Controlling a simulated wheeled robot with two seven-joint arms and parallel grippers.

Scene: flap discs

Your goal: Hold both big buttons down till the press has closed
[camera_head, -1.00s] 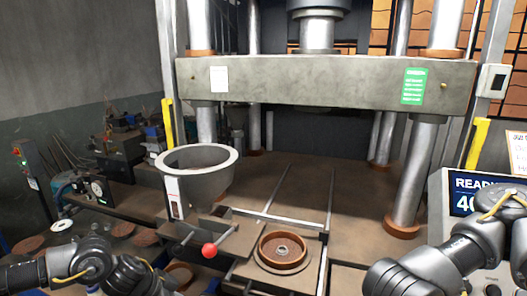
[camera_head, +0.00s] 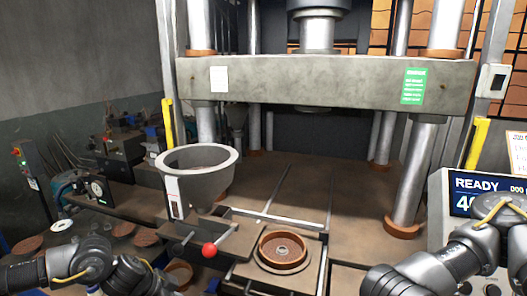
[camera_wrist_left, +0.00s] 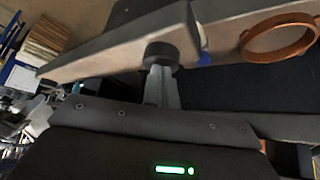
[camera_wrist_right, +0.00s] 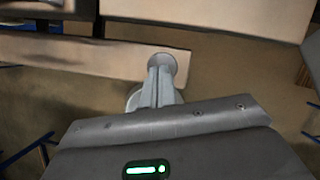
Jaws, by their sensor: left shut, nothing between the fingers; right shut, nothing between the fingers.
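The press shows in the head view, its heavy grey crossbeam (camera_head: 320,82) raised well above the brown bed (camera_head: 345,185). I cannot tell whether either button is pressed in. Both grippers are hidden in the head view.
A grey hopper (camera_head: 198,160) and a red-knobbed lever (camera_head: 209,250) stand left of the mould. A display (camera_head: 482,195) at the right reads READY. Steel columns flank the bed. A cluttered bench lies at the far left.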

